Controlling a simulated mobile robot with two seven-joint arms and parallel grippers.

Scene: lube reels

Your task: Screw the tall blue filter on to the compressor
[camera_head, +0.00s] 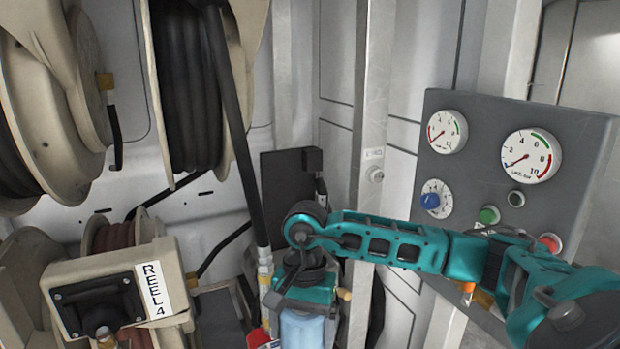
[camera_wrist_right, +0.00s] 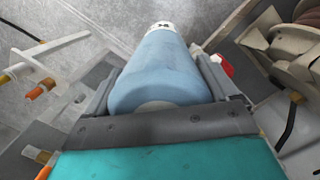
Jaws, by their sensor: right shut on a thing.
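The tall blue filter (camera_head: 301,330) shows at the bottom centre of the head view, just below my right gripper (camera_head: 300,309). In the right wrist view, the filter (camera_wrist_right: 160,68) lies between the two grey fingers of the gripper (camera_wrist_right: 158,92), which is shut on it. A white label with dark marking shows at its far end. The filter's lower part is cut off in the head view. I cannot make out the compressor for certain in either view. My left gripper is not in view.
A grey panel (camera_head: 475,152) with two gauges and several knobs stands at the right. Hose reels (camera_head: 190,85) and a box marked REEL 4 (camera_head: 108,292) are at the left. A red part (camera_head: 258,338) is close left of the filter. A dark hose (camera_head: 240,130) hangs behind it.

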